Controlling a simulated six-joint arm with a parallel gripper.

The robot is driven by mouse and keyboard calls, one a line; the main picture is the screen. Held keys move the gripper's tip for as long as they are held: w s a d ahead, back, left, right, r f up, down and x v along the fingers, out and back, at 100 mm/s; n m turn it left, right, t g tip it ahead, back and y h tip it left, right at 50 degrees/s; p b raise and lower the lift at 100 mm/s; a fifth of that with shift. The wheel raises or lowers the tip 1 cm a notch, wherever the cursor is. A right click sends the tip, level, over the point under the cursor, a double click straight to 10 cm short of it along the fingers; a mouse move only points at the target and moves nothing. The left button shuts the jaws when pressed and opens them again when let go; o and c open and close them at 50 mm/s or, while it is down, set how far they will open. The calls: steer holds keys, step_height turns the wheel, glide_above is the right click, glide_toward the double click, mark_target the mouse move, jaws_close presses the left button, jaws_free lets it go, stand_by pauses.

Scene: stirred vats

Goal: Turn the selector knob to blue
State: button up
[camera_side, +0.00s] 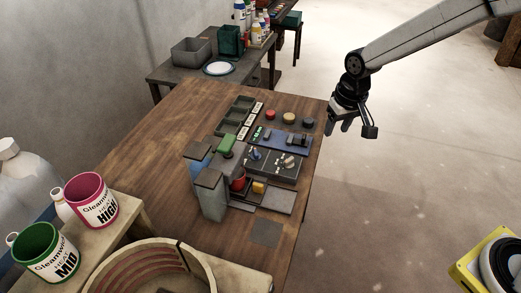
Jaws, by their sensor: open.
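A dark control panel (285,172) lies on the wooden table. It carries a small blue knob or lever (254,155) on its left and a pale knob (290,162) on its right. The pale one looks like the selector knob, but its markings are too small to read and I cannot tell which colour it points to. My gripper (338,129) is open and empty. It hangs in the air to the upper right of the panel, past the table's right edge in the picture, apart from everything.
Behind the panel is a blue-grey panel (280,140) and red, orange and dark round pieces. Tall grey-blue containers (211,198) stand left of the panel. Pink (92,200) and green (43,253) buckets stand at lower left. The table's far left part is clear.

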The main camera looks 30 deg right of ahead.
steer(key=w+a+f, duration=0.3)
steer(key=w+a, duration=0.5)
steer(key=w, duration=0.1)
steer(key=m+g, duration=0.2)
glide_above(256, 153)
step_height(256, 153, down, 3)
steer(key=shift+f, duration=0.1)
steer(key=shift+f, duration=3.85)
jaws_close()
